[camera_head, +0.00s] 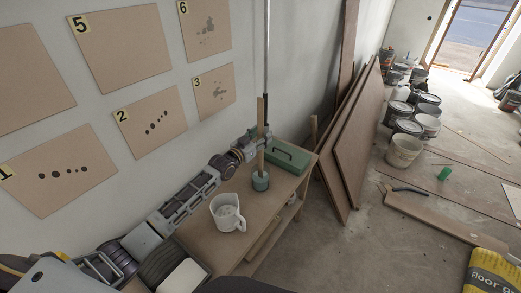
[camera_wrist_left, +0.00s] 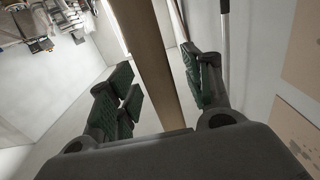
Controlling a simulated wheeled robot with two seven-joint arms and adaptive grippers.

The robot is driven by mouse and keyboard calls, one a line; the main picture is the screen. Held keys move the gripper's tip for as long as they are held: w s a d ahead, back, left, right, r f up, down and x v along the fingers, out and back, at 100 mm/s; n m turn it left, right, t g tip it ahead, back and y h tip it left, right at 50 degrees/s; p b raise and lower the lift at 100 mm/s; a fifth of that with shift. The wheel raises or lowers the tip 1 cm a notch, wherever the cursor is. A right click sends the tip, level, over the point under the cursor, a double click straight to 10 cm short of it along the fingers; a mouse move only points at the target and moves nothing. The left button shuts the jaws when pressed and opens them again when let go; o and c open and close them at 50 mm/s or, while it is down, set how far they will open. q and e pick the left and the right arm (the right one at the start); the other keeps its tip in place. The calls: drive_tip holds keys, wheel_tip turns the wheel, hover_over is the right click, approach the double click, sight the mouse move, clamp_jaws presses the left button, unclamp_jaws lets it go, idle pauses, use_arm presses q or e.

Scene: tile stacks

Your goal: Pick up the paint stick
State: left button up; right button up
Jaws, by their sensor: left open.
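The paint stick (camera_head: 260,113) is a flat wooden stick standing almost upright in a small teal cup (camera_head: 260,182) on the wooden bench. My left gripper (camera_head: 260,141) is at the stick's upper half, above the cup. In the left wrist view the stick (camera_wrist_left: 150,62) runs between the two green-padded fingers of the open left gripper (camera_wrist_left: 160,92). Gaps show between the stick and the finger pads there. The stick's lower end is hidden inside the cup. My right gripper is not in view.
A white mug (camera_head: 227,213) stands on the bench (camera_head: 256,211) in front of the cup. A green box (camera_head: 290,157) lies behind it. Brown boards (camera_head: 357,137) lean on the wall to the right. Several paint cans and a bucket (camera_head: 403,151) stand on the floor.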

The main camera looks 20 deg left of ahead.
sight(260, 114)
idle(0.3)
use_arm(q)
drive_tip(key=c, duration=0.9)
clamp_jaws()
drive_tip(key=shift+r, duration=0.1)
wheel_tip(260, 114, up, 10)
drive_tip(key=shift+f+b, duration=0.1)
drive_tip(key=shift+b, duration=0.25)
idle(0.3)
